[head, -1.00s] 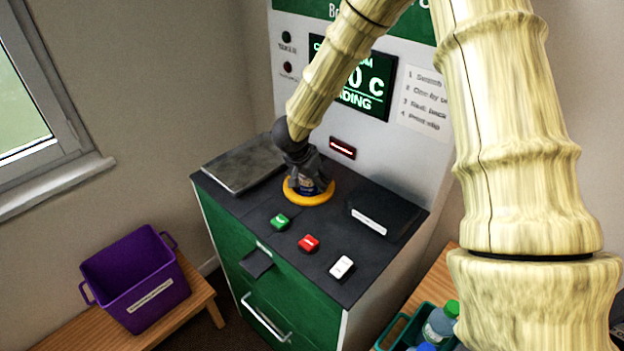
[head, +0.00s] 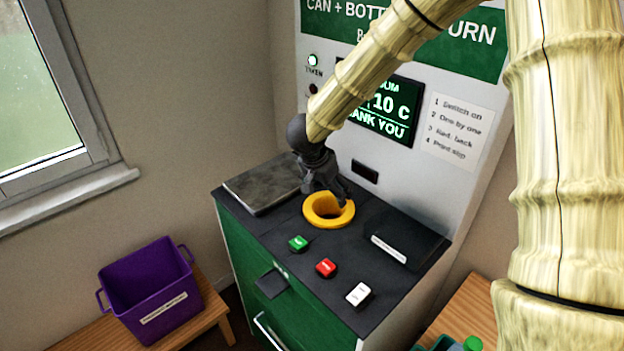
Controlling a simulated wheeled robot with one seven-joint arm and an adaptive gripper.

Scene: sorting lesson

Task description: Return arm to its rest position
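My gripper (head: 339,199) is at the end of my arm, just above the yellow ring (head: 345,219) of the machine's intake hole. Its fingers point down toward the back of the ring, and no item shows between them. The fingers are small and dark here, so I cannot tell how far apart they are. The can-and-bottle return machine (head: 238,243) has a green front and a dark top. Its screen (head: 392,112) reads "10 C" and "THANK YOU", partly hidden by my arm.
Green (head: 298,243), red (head: 326,268) and white (head: 358,294) buttons sit on the machine top. A grey plate (head: 262,184) lies at its left. A purple crate (head: 150,285) stands on a bench at lower left. A bottle with a green cap (head: 473,344) shows at the bottom edge.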

